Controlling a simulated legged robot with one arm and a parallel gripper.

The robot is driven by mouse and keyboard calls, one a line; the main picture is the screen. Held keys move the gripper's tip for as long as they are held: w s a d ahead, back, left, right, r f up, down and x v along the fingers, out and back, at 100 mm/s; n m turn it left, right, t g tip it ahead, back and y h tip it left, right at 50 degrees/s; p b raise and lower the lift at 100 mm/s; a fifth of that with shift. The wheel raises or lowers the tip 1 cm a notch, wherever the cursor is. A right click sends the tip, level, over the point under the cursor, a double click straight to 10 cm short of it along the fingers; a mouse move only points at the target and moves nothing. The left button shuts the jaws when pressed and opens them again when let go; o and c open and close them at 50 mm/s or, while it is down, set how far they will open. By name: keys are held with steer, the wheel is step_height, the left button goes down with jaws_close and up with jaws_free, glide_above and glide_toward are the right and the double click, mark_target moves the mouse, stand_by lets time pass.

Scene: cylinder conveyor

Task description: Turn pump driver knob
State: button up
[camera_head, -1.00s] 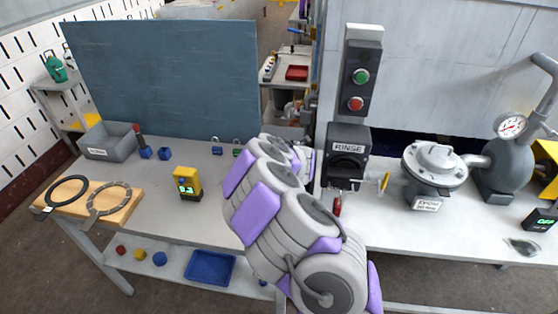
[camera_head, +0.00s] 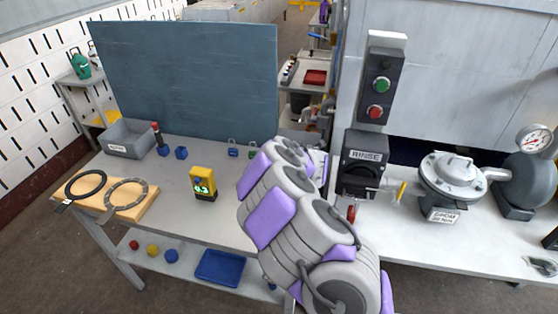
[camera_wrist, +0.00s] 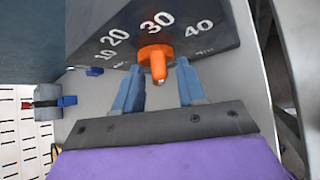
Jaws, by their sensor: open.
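An orange knob (camera_wrist: 156,58) sticks out from a dark panel (camera_wrist: 200,35) marked 10, 20, 30, 40 and Min in the wrist view. The knob's pointed end faces toward my gripper (camera_wrist: 160,85). My gripper is open, with one blue finger on each side of the knob in the picture; I see gaps between knob and fingers, and cannot tell how deep the knob lies between them. In the head view my arm hides the gripper and the knob does not show. A dark box labelled RINSE (camera_head: 369,155) stands just right of my arm.
A switch box (camera_head: 381,85) with a green and a red button is above the RINSE box. A grey pump (camera_head: 453,178) and a gauge (camera_head: 534,139) stand at right. A yellow meter (camera_head: 203,184) and a wooden board (camera_head: 130,202) with rings lie on the left bench.

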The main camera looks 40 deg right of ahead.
steer(key=shift+w+a+r+n+g+h+p, duration=0.25)
steer(key=shift+n+g+h+p, duration=0.25)
steer(key=shift+g+p, duration=0.3)
steer(key=n+g+h+p, duration=0.1)
steer(key=p, duration=0.2)
steer(key=n+g+h+p, duration=0.1)
steer(key=g+h+p, duration=0.1)
steer(key=p, duration=0.2)
steer(key=n+g+h+p, duration=0.1)
steer(key=g+p, duration=0.1)
steer(key=p, duration=0.1)
steer(key=shift+w+a+f+n+h, duration=0.15)
steer(key=shift+w+a+n+h, duration=0.05)
steer(key=shift+w+n+h, duration=0.1)
steer(key=shift+a+r+p, duration=0.2)
steer(key=shift+p, duration=0.1)
steer(key=p+v, duration=0.3)
steer(key=v, duration=1.4)
steer(key=shift+f, duration=0.15)
steer(key=shift+c, duration=0.3)
